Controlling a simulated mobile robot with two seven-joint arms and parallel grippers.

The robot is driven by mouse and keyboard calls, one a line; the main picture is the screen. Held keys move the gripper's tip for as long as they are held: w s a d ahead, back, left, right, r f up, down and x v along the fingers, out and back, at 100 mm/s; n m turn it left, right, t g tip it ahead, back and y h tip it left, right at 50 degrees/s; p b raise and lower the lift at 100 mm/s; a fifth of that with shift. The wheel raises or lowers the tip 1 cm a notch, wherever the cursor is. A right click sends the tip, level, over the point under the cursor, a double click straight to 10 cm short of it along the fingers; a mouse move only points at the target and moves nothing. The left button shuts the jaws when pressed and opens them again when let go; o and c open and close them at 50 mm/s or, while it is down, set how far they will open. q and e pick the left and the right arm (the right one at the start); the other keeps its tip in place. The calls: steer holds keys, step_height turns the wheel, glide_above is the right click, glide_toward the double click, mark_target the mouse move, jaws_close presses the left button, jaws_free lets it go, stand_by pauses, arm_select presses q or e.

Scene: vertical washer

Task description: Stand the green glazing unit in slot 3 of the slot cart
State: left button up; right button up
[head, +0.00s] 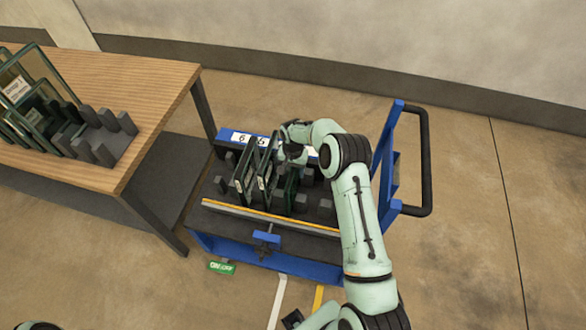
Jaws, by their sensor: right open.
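The blue slot cart (270,238) stands in the middle, with rows of dark upright posts. Several glazing units stand upright in it: one at the left (246,180), one beside it (265,168), and one with a green edge (291,190) below my right gripper. My right gripper (292,155) is open above the cart, close to the green-edged unit; I cannot tell whether they touch. My arm hides the right part of the number strip, so I cannot tell which slot is slot 3. My left gripper is not in view.
A wooden table (150,85) at the left holds a dark rack (112,145) with more glass panes (35,80). The cart's blue and black push handle (425,160) rises at the right. A green floor sign (222,268) lies in front. The floor at the right is clear.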

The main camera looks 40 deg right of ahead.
step_height(320, 180, up, 14)
steer(key=shift+f, duration=0.2)
stand_by(0.4)
